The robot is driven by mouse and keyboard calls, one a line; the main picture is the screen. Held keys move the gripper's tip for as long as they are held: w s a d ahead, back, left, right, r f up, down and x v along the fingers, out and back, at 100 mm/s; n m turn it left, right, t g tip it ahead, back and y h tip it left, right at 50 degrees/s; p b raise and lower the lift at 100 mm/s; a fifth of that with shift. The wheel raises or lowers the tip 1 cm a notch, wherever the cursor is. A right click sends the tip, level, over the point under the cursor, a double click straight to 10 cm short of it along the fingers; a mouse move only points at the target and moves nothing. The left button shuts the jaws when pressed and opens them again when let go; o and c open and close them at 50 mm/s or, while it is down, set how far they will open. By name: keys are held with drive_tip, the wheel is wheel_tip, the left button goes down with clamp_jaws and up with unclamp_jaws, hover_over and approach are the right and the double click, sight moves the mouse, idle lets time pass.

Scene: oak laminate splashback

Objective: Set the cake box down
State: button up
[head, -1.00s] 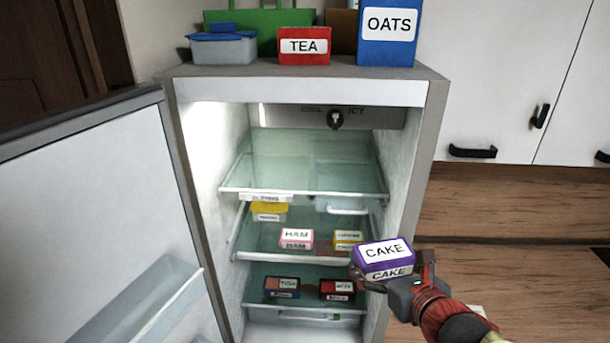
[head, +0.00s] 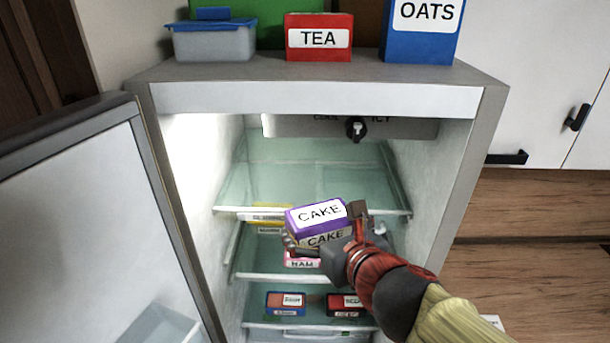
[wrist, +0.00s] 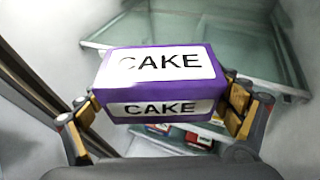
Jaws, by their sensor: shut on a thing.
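The purple cake box (head: 318,214), with white CAKE labels, is held in my gripper (head: 325,238) at the open front of the fridge. In the wrist view the cake box (wrist: 160,77) sits between the two fingers of my gripper (wrist: 163,108), gripped at its sides. The box looks a little tilted in the head view and is in the air. Behind and above it is the fridge's upper glass shelf (head: 300,190), whose visible part is bare. The box and gripper hide part of the middle shelf.
The fridge door (head: 85,215) stands open at left. A pink ham box (head: 302,262) and a yellow container (head: 268,215) are on the middle shelf, partly hidden. Two boxes (head: 286,303) lie on the lower shelf. A tea box (head: 318,38) and oats box (head: 424,28) stand on top.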

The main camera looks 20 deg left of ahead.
sight(345, 192)
drive_tip(key=w+p, duration=0.2)
drive_tip(key=w, duration=0.4)
drive_tip(key=w+p, duration=0.2)
drive_tip(key=w, duration=0.4)
drive_tip(key=w+d+p, duration=0.1)
drive_tip(key=w, duration=0.5)
drive_tip(key=shift+w+r+p, duration=0.2)
drive_tip(key=shift+w+p, duration=0.05)
drive_tip(key=shift+p, duration=0.15)
drive_tip(key=shift+w+f, duration=0.15)
drive_tip(key=shift+f, duration=0.15)
drive_tip(key=shift+s, duration=0.3)
drive_tip(key=shift+w+f, duration=0.2)
drive_tip(key=shift+f, duration=0.05)
drive_tip(key=o, duration=1.2)
drive_tip(key=shift+s, duration=0.1)
drive_tip(key=shift+r, duration=0.1)
